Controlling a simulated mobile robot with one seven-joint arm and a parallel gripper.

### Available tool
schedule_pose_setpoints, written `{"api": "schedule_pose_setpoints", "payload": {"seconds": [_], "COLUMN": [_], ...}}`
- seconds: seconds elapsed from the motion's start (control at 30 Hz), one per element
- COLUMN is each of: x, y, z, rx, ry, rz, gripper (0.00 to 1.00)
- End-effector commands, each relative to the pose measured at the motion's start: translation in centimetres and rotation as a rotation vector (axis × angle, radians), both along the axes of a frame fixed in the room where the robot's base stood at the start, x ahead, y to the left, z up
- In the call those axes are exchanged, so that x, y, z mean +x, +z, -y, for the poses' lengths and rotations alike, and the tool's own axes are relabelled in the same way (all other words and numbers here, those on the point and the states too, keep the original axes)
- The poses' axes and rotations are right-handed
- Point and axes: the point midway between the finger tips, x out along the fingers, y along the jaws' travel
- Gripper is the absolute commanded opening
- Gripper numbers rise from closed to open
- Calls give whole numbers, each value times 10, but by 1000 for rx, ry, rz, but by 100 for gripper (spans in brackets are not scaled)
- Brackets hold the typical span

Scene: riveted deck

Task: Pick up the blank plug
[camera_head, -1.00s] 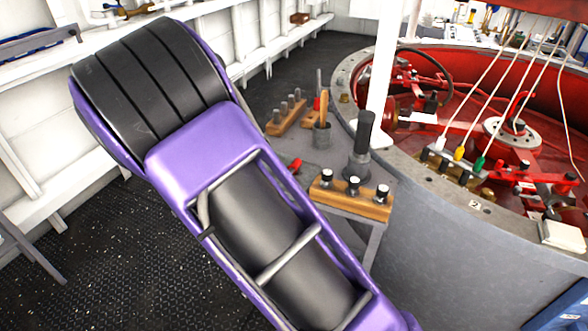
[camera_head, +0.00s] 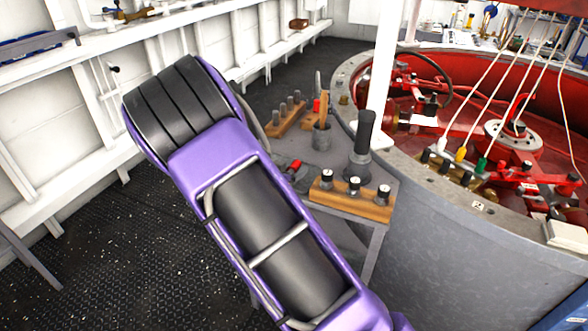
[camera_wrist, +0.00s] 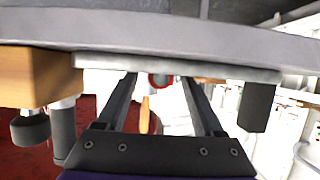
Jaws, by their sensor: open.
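The wooden block (camera_head: 350,200) at the table's front edge holds 3 short dark plugs (camera_head: 355,185) with pale parts. A second wooden rack (camera_head: 286,120) farther back holds several grey pegs (camera_head: 283,109). I cannot tell which piece is the blank plug. In the wrist view, which looks upside down, a wooden block (camera_wrist: 40,75) is at the left with a dark knob (camera_wrist: 30,128) on it. My gripper (camera_wrist: 158,82) is open, its two fingers apart with nothing visibly held. In the head view my arm hides the gripper.
A large grey-walled drum (camera_head: 450,235) with a red inside borders the table at the right. Dark floor (camera_head: 120,260) lies open at the left.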

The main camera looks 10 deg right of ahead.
Motion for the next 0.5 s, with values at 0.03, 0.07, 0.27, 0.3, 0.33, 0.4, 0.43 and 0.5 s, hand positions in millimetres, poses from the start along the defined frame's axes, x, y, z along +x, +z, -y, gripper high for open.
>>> {"api": "schedule_pose_setpoints", "payload": {"seconds": [0.03, 0.07, 0.27, 0.3, 0.33, 0.4, 0.43, 0.5], "x": [0, 0, 0, 0, 0, 0, 0, 0], "y": [0, 0, 0, 0, 0, 1, 1, 1], "z": [0, 0, 0, 0, 0, 0, 0, 0], "rx": [0, 0, 1, 1, 1, 1, 1, 1], "ry": [0, 0, 0, 0, 0, 0, 0, 0], "rz": [0, 0, 1, 1, 1, 1, 1, 1], "gripper": [69, 66, 30, 22, 17, 4, 0, 0]}}
